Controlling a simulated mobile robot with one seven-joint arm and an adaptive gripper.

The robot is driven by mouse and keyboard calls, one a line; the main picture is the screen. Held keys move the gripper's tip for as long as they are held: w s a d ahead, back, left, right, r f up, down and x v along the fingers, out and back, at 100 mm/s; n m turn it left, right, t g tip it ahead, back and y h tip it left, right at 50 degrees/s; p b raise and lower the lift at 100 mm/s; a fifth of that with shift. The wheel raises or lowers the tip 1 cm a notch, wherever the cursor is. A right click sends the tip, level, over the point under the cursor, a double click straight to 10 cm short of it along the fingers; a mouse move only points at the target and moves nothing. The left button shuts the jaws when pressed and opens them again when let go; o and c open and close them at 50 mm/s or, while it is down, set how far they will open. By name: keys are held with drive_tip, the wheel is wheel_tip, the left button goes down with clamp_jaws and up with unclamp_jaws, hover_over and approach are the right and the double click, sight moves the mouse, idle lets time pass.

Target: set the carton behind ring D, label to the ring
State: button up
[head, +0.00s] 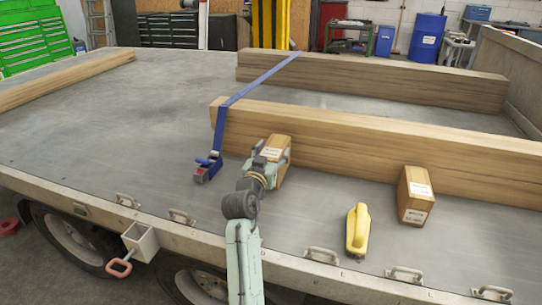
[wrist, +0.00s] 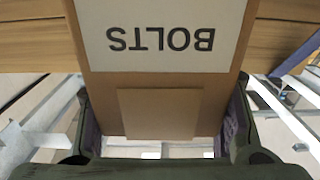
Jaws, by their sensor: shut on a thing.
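My gripper (head: 268,163) is shut on a brown carton (head: 281,144), in front of the near timber. In the wrist view the gripper fingers grip the carton (wrist: 160,113) from both sides, and its white label reads BOLTS upside down. I cannot tell whether the carton touches the deck. Several lashing rings line the near deck edge: two left of my arm (head: 128,200), (head: 182,216), and others to its right (head: 322,256), (head: 405,274), (head: 492,293).
A blue strap (head: 255,83) with a ratchet (head: 207,168) crosses the timbers. The left deck is mostly bare.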

drive_tip(key=shift+w+a+r, duration=0.1)
drive_tip(key=shift+w+a, duration=0.1)
drive_tip(key=shift+w, duration=0.9)
drive_tip(key=shift+f+p, duration=0.55)
drive_tip(key=shift+f, duration=1.25)
drive_tip(key=shift+f, duration=0.2)
drive_tip(key=o, duration=1.8)
